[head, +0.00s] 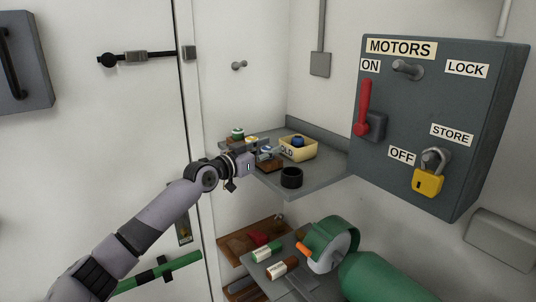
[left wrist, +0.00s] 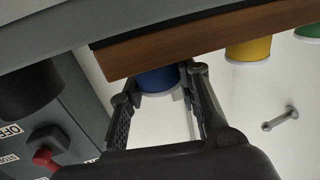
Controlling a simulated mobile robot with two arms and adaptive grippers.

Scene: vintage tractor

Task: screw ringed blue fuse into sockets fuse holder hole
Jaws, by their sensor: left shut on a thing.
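My left gripper (head: 262,153) reaches over the shelf from the left. In the left wrist view its two fingers (left wrist: 165,88) are closed on the sides of a blue fuse (left wrist: 157,79) with a pale rim. The fuse meets or sits behind the edge of a wooden block (left wrist: 200,38); I cannot tell how deep it is in any hole. The brown block (head: 268,163) also shows small in the head view, partly hidden by the gripper. Another blue piece (head: 298,141) lies in the cream OLD box (head: 299,153). My right gripper is not in view.
A yellow piece (left wrist: 248,48) and a green piece (left wrist: 308,31) stand beyond the block. A black cup (head: 291,178) stands on the grey shelf (head: 325,180) near its front edge. The MOTORS panel (head: 420,110) juts out at right. A lower shelf holds labelled cylinders (head: 282,267).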

